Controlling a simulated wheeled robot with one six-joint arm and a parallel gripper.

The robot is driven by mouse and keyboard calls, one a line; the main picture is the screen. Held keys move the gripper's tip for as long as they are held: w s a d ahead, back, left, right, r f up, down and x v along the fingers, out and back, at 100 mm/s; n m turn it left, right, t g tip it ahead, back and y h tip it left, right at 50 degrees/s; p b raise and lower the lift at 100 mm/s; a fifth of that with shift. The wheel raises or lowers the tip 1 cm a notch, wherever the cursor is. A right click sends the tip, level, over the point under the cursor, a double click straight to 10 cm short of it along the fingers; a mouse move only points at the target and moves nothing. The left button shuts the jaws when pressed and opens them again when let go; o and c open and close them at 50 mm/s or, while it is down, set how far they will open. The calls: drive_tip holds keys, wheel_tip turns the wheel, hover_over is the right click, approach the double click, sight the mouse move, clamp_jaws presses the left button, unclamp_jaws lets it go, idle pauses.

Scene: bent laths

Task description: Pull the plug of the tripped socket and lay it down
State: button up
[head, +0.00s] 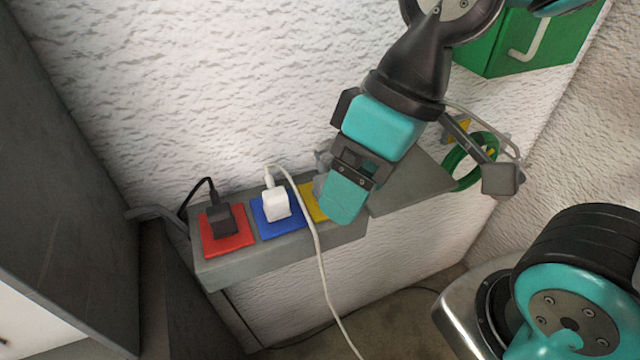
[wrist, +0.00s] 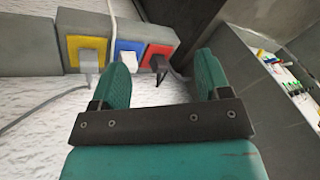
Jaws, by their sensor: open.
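A grey socket strip (head: 215,272) on the wall carries red, blue and yellow plates. A black plug (head: 221,219) sits in the red plate (head: 238,246) and a white plug (head: 276,204) in the blue plate (head: 262,227). In the head view my gripper (head: 346,198) covers most of the yellow plate (head: 310,202). The wrist view shows a grey plug (wrist: 88,61) in the yellow plate (wrist: 73,45). My gripper (wrist: 160,78) is open and empty in front of the strip, with no plug between its fingers. I cannot tell which socket is tripped.
A white cord (head: 318,262) hangs in front of the strip to the floor. A green box (head: 500,45) and a green ring (head: 462,165) are on the wall at right. A dark cabinet (head: 75,130) stands at left. A grey cord (wrist: 40,103) runs from the grey plug.

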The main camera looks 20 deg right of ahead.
drive_tip(key=o, duration=0.4)
drive_tip(key=shift+m+h, duration=0.4)
drive_tip(key=shift+m, duration=0.4)
drive_tip(key=w, duration=0.1)
drive_tip(key=w+p, duration=0.1)
drive_tip(key=w, duration=0.1)
drive_tip(key=w+p, duration=0.1)
drive_tip(key=shift+w+d, duration=0.25)
drive_tip(key=shift+w, duration=0.15)
drive_tip(key=shift+o, duration=0.2)
drive_tip(key=m+h+p, duration=0.3)
drive_tip(key=m+p, duration=0.2)
drive_tip(key=p, duration=0.1)
hover_over(323, 178)
drive_tip(key=f, duration=0.9)
drive_tip(key=shift+d+f, duration=0.15)
drive_tip(key=shift+d, duration=0.1)
drive_tip(key=shift+w+d+f, duration=0.2)
drive_tip(key=shift+f, duration=0.2)
drive_tip(key=shift+f, duration=0.1)
wheel_tip(323, 178, down, 9)
drive_tip(key=b, duration=0.6)
drive_tip(key=shift+b, duration=0.4)
